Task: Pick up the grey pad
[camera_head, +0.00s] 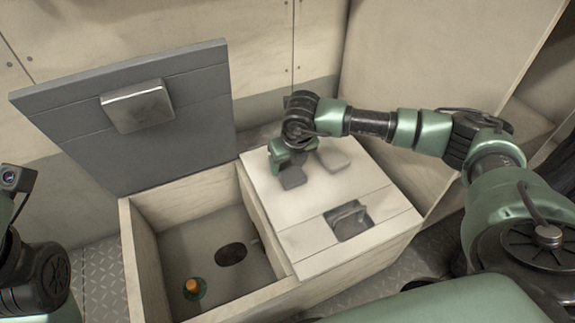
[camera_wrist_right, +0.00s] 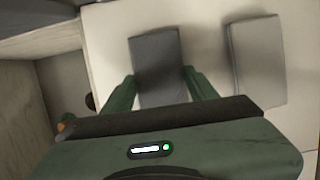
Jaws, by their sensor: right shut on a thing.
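A dark grey pad (camera_head: 293,178) is at the white locker top, below my right gripper (camera_head: 288,160). In the right wrist view the same pad (camera_wrist_right: 155,52) lies between the two green fingers, and my right gripper (camera_wrist_right: 160,78) is shut on it. I cannot tell whether the pad is touching the lid or just above it. A second, lighter grey pad (camera_head: 333,153) lies on the lid just to the right; it also shows in the right wrist view (camera_wrist_right: 258,62), apart from the fingers. Part of my left arm shows at the left edge, its fingers out of view.
The white lid (camera_head: 300,208) has a recessed latch (camera_head: 349,221) near its front. Left of it is an open bin (camera_head: 222,225) with a dark round spot (camera_head: 231,254) and an orange-topped object (camera_head: 191,286). A raised grey hatch (camera_head: 60,115) stands behind the bin.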

